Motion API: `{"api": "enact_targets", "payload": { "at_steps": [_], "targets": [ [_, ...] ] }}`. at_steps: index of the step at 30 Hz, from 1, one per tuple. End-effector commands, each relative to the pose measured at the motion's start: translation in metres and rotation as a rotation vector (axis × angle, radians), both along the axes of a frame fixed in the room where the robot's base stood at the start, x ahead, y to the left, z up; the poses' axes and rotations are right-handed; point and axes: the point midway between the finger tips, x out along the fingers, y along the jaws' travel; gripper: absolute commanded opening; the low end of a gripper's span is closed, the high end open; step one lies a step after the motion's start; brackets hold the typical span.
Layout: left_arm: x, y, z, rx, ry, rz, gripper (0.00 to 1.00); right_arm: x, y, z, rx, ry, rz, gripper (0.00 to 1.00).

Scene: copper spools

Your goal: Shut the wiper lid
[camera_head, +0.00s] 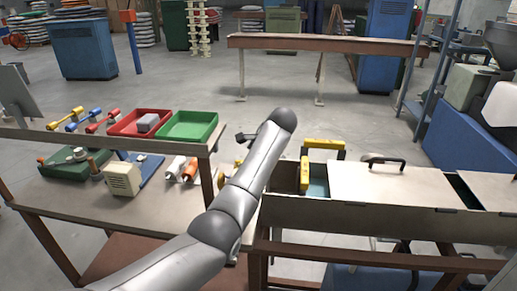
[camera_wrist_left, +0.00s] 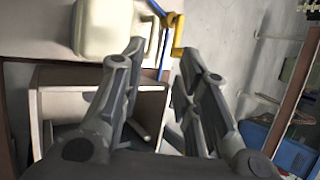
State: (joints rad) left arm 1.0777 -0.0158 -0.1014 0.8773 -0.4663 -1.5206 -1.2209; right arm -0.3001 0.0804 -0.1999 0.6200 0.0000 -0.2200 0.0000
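A long grey box (camera_head: 350,220) stands at the right in the head view. A pale flat lid (camera_head: 375,182) with a dark arched handle (camera_head: 382,160) lies over its middle. Left of this lid is an open gap with a blue inside, and yellow parts (camera_head: 304,176) stand at it. A second pale lid (camera_head: 490,189) lies farther right, with a dark gap beside it. I cannot tell which lid is the wiper lid. My left arm crosses the head view and mostly hides its gripper. In the left wrist view my left gripper (camera_wrist_left: 162,60) is open, with nothing between its fingers. My right gripper is not in view.
A workbench on the left carries a red tray (camera_head: 141,122), a green tray (camera_head: 188,126), a cream box (camera_head: 123,179) and several tools. A yellow bent part (camera_wrist_left: 178,38) shows beyond my fingers in the wrist view. A bench (camera_head: 320,44) stands behind, with clear floor before it.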

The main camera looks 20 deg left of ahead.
Motion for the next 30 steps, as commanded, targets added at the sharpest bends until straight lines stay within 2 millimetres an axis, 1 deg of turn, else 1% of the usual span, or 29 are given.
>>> {"api": "enact_targets", "payload": {
  "at_steps": [1, 4, 9, 26, 30],
  "targets": [
    [-0.003, -0.004, 0.007, 0.002, -0.003, -0.001, 0.30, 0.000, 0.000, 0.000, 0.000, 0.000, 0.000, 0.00],
    [-0.009, -0.009, 0.017, 0.002, -0.003, -0.001, 0.30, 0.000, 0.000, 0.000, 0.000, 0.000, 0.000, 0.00],
    [-0.016, -0.015, 0.028, 0.002, -0.001, 0.002, 0.30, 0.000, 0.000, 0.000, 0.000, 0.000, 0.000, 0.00],
    [-0.017, -0.016, 0.030, 0.003, 0.000, 0.003, 0.30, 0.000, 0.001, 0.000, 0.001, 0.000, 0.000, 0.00],
    [-0.017, -0.016, 0.030, 0.003, 0.001, 0.002, 0.30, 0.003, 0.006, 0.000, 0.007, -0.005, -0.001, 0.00]
  ]
}}
